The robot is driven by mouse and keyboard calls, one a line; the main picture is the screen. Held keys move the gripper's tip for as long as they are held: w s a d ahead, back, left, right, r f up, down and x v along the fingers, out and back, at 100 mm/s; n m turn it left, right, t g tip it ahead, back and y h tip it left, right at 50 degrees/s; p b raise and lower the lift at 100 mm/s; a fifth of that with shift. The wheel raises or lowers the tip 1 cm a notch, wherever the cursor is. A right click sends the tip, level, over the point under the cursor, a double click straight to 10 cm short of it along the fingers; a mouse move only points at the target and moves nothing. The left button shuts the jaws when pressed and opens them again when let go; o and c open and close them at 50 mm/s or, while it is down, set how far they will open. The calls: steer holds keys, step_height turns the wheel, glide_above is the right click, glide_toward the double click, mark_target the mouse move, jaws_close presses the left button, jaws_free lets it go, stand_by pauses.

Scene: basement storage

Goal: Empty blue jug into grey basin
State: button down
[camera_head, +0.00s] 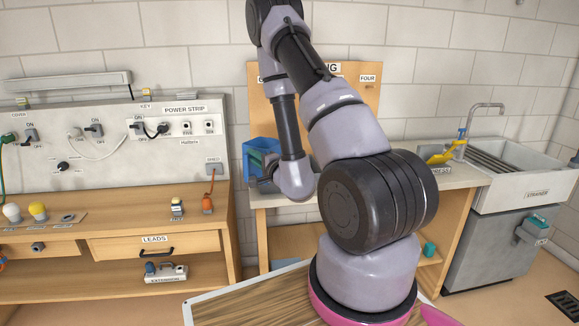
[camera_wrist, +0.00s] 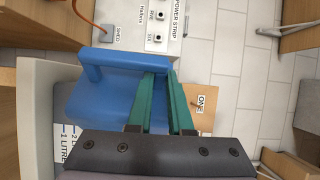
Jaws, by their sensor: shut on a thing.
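The blue jug (camera_head: 250,148) is at the far left end of the counter, partly hidden by my arm and gripper. In the wrist view the blue jug (camera_wrist: 115,97) fills the middle left, with a thick bar-like part at its top. My gripper (camera_wrist: 166,76) has teal fingers shut on the right part of the jug. In the head view my gripper (camera_head: 258,162) is beside the jug, mostly hidden by my wrist. I cannot tell its tilt or contents. A grey surface (camera_wrist: 37,105) with a litre-marked label lies left of the jug; I cannot tell whether it is the grey basin.
A wooden board (camera_head: 258,100) with labels stands behind the counter (camera_head: 460,180). A pale sink (camera_head: 525,180) with a tap (camera_head: 487,107) is at the right. A yellow item (camera_head: 443,156) lies near it. A power-strip workbench (camera_head: 120,220) is at the left.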

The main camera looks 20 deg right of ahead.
steer(key=w+d+r+m+g, duration=0.3)
steer(key=w+d+r+m, duration=0.1)
steer(key=d+r+m, duration=0.2)
steer(key=shift+w+d+r+m+y+p, duration=0.25)
steer(key=shift+w+d+m+y+p, duration=0.1)
steer(key=shift+d, duration=0.2)
stand_by(1.0)
steer(key=shift+w+d+r+m+g+y+p, duration=0.15)
steer(key=shift+w+d+m+g+p, duration=0.15)
steer(key=shift+d+m+p, duration=0.25)
steer(key=shift+w+d+f+m+g+y+p, duration=0.15)
steer(key=shift+w+d+m+p, duration=0.15)
steer(key=shift+p, duration=0.5)
steer(key=shift+w+d+r+m+g+y+p, duration=0.15)
steer(key=shift+w+d+m+g+p, duration=0.15)
steer(key=shift+d+m+p, duration=0.25)
stand_by(4.0)
